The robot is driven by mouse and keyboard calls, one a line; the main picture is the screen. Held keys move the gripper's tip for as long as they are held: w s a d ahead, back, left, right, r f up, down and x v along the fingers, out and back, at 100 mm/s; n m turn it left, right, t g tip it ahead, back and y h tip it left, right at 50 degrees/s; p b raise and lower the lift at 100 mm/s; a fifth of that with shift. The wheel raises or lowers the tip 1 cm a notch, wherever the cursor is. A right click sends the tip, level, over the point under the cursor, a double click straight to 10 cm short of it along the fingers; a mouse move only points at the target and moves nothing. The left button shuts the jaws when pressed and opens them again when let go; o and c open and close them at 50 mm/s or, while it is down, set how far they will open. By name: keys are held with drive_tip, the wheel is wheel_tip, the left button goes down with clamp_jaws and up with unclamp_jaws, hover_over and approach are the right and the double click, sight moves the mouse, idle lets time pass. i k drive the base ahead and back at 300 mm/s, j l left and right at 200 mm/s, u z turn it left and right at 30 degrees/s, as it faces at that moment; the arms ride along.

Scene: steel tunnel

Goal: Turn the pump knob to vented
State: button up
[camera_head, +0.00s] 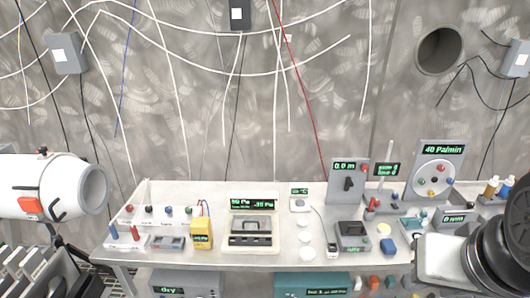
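No knob in view carries a readable pump or vented label, so I cannot tell for certain which one is the pump knob. A grey upright panel (337,190) at the back right of the bench has a dark knob (348,184) under a green readout that seems to read 0.0 m. To its right, a taller grey panel (456,157) reads about 40 Pa/min above a round pale dial (433,174) with several coloured buttons. My arm shows as a large dark rounded part at the lower right. My gripper's fingers are not visible.
A white cylinder (45,187) juts in at left. Cables hang along the wall. Boxes stand below the bench.

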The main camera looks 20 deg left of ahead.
sight(188, 210)
drive_tip(key=u, duration=1.7)
drive_tip(key=i+j+z, duration=0.1)
drive_tip(key=z, duration=0.3)
drive_tip(key=i+j+z, duration=0.2)
drive_tip(key=z, duration=0.2)
drive_tip(key=i+j+z, duration=0.1)
drive_tip(key=j, duration=0.25)
drive_tip(key=i+j+z, duration=0.1)
drive_tip(key=i+j, duration=0.25)
drive_tip(key=i+j+z, duration=0.1)
drive_tip(key=j, duration=0.25)
drive_tip(key=i+j, duration=0.35)
drive_tip(key=j, duration=0.25)
drive_tip(key=i+j, duration=0.2)
drive_tip(key=j+z, duration=0.05)
drive_tip(key=j, duration=0.05)
